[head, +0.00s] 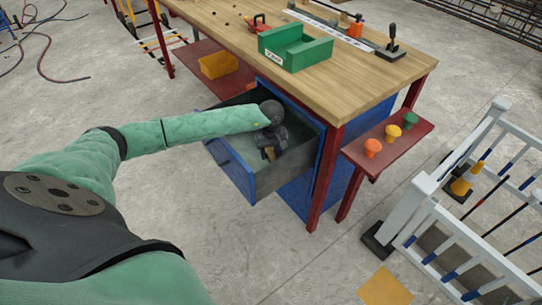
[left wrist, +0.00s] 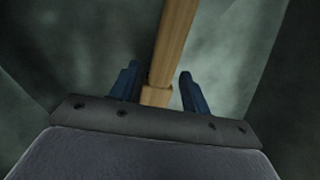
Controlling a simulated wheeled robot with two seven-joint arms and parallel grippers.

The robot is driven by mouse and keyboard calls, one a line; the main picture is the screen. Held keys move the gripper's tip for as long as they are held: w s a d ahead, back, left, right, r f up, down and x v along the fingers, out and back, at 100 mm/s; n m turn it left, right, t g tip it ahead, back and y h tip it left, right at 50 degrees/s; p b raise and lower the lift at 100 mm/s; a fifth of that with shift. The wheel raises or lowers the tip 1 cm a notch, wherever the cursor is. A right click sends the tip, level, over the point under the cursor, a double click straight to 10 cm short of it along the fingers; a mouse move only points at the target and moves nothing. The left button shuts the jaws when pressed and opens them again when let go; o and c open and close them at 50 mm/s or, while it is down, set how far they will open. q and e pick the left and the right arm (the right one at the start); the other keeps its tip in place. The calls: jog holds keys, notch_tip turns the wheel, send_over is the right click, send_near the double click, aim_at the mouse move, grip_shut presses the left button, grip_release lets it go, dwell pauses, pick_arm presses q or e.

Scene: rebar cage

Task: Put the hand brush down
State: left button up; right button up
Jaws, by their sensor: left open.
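The hand brush shows as a wooden handle between my fingers in the left wrist view (left wrist: 174,45). A small piece of it shows in the head view (head: 269,154). Its bristles are not visible. My left gripper (left wrist: 159,72) is open, with one blue finger on each side of the handle and gaps beside it. The handle appears to lie in the drawer; contact with the floor of the drawer is hard to tell. My right gripper is not in view.
The drawer sits under a wooden workbench (head: 340,93) with a green bin (head: 295,48) on top. A red side shelf (head: 388,146) holds coloured knobs. A white railing (head: 432,200) stands at the right. The drawer's left part looks clear.

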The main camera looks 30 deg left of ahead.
aim_at(271, 153)
pick_arm(q)
notch_tip(271, 153, up, 9)
jog(key=shift+b, duration=0.4)
jog(key=shift+r, duration=0.65)
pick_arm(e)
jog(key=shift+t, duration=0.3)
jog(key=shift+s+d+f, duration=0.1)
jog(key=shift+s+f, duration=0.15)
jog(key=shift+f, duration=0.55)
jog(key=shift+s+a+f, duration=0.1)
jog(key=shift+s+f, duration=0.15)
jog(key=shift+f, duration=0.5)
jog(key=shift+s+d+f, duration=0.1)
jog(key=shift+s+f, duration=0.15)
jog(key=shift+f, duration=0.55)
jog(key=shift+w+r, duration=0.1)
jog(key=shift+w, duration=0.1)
